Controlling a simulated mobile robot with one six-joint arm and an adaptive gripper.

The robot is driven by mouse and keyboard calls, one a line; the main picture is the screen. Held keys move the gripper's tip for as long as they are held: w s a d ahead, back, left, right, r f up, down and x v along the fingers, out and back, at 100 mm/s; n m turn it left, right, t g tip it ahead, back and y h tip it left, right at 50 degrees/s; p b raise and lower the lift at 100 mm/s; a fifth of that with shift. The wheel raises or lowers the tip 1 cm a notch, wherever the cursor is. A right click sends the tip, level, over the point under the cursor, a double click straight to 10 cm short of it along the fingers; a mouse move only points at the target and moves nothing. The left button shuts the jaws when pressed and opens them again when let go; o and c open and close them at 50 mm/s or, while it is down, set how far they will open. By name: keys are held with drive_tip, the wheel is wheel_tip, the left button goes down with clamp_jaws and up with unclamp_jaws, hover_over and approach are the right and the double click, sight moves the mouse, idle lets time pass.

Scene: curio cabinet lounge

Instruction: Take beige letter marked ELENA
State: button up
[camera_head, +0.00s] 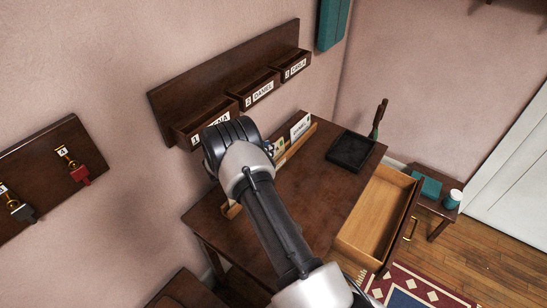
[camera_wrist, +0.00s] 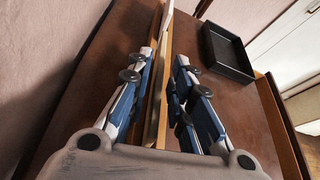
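A wooden letter rack (camera_head: 230,211) stands along the wall side of the desk. A pale letter (camera_head: 300,126) with dark print stands upright at its far end, its print too small to read. Another stamped item (camera_head: 279,147) shows beside my arm. My arm hides much of the rack, so I cannot tell which letter is marked ELENA. In the wrist view, my gripper (camera_wrist: 165,57) is open and points down at the rack. Its two fingers are apart, one on each side of a thin upright tan edge (camera_wrist: 163,100). I cannot tell whether they touch it.
Three wall boxes above the desk carry labels: 1, partly hidden, ending in NA (camera_head: 220,118), 2 DANIEL (camera_head: 262,92), and 3 (camera_head: 295,68). A black tray (camera_head: 351,150) sits on the desk (camera_head: 320,190). An empty drawer (camera_head: 375,215) stands open. Keys hang at left (camera_head: 78,172).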

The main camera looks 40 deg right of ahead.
clamp_jaws()
drive_tip(key=shift+r, duration=0.1)
